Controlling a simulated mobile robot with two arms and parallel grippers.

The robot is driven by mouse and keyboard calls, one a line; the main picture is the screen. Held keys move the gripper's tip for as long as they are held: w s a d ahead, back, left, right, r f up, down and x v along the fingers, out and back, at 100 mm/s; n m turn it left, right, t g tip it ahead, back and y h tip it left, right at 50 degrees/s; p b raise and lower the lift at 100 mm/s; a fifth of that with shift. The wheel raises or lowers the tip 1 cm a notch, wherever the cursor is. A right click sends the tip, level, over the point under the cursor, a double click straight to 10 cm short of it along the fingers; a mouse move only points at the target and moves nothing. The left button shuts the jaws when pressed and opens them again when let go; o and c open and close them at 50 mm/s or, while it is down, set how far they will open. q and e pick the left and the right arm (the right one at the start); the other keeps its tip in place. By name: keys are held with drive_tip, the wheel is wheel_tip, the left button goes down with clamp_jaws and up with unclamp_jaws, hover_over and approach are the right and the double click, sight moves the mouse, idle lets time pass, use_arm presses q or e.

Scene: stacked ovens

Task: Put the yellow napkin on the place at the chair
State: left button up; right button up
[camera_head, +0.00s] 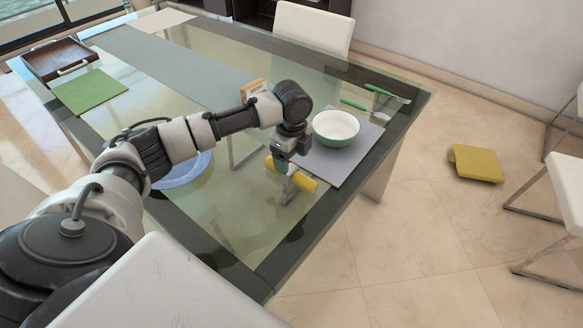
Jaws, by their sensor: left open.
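A rolled yellow napkin (305,183) lies at the near right edge of the glass table, beside a grey placemat. My left gripper (283,166) is open and points down at the napkin's middle, its fingers covering part of it. I cannot tell whether they touch it. The grey placemat (345,178) carries a green bowl (336,128) with a white inside. A white chair (312,27) stands behind the table, and another white chair back (155,290) is in front. My right gripper is not in view.
The glass table (240,225) also holds a blue plate (183,170) partly behind my arm, a green mat (90,91), a brown tray (60,59), a small orange box (253,89) and green-handled cutlery (354,104). A yellow flat object (477,164) lies on the floor at right.

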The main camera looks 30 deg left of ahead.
sight(292, 170)
use_arm(q)
wheel_tip(292, 170, up, 7)
drive_tip(key=shift+f, duration=0.2)
drive_tip(key=shift+f, duration=0.1)
idle(0.5)
